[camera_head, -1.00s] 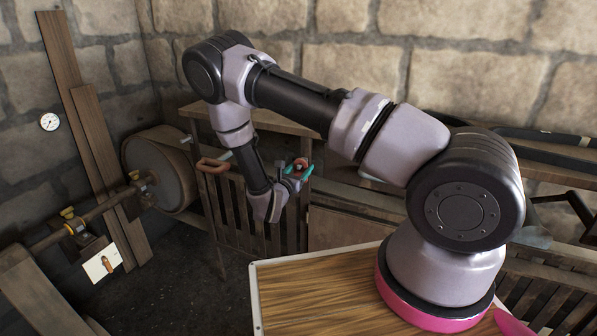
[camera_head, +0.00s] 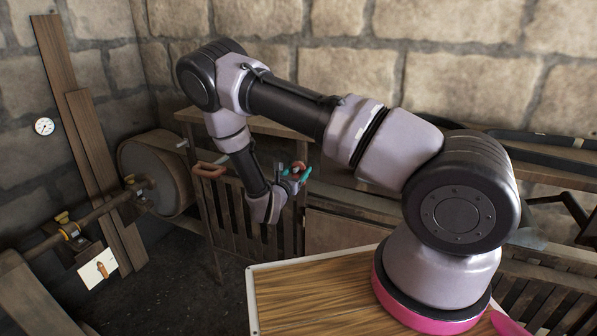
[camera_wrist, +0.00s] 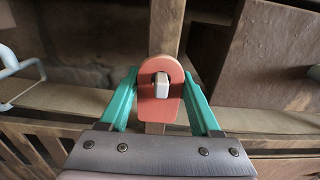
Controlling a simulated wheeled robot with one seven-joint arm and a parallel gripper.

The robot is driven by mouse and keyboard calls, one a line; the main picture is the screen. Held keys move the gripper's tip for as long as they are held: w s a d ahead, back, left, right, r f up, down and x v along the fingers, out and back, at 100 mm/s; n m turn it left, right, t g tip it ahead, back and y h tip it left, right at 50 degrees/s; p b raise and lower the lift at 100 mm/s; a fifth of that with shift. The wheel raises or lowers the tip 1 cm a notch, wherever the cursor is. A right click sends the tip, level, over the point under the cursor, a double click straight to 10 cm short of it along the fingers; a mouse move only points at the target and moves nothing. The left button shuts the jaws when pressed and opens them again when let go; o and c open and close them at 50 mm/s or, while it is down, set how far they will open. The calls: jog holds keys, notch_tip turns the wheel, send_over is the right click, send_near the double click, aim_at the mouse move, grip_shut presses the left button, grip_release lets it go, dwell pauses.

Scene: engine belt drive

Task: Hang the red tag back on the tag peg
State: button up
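The red tag (camera_wrist: 148,108) is a rounded plate with a hole near its top. In the wrist view it stands upright, its face towards the camera, between the teal fingers of my gripper (camera_wrist: 161,76). A pale grey square end of the tag peg (camera_wrist: 162,85) shows in the tag's hole. The fingers lie along the tag's two side edges, wide apart. I cannot tell whether they press on it or leave a small gap. In the head view my gripper (camera_head: 295,174) and the small red tag (camera_head: 298,165) are at the slatted wooden frame. How far the tag sits along the peg is hidden.
A wooden post (camera_wrist: 168,30) rises behind the tag. A pale blue-grey curved handle (camera_wrist: 22,68) is at left in the wrist view. In the head view a red-brown handle (camera_head: 209,170), a large drum (camera_head: 158,172) and a shaft stand left of my arm. The dark floor is clear.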

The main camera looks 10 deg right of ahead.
jog(key=o, duration=0.4)
jog(key=shift+a, duration=0.1)
jog(key=v, duration=1)
jog(key=s+d+r+m+g+y, duration=0.1)
jog(key=s+d+r+m+g, duration=0.5)
jog(key=r+m, duration=0.4)
jog(key=s+d+r+m+g, duration=0.4)
jog(key=d+r+m+g, duration=0.45)
jog(key=r+m, duration=0.2)
jog(key=s+a+r+m+t+y, duration=0.1)
jog(key=s+r+m+t+y, duration=0.2)
jog(key=r, duration=0.7)
jog(key=s+a+r+m+t+y, duration=0.2)
jog(key=s+r+m+t+y, duration=0.2)
jog(key=s+r+m+y, duration=0.4)
notch_tip(320, 180, up, 2)
jog(key=shift+s+a+r+m+y, duration=0.2)
jog(key=shift+s+a+m+y, duration=0.1)
jog(key=shift+s+m, duration=0.65)
jog(key=shift+s, duration=0.15)
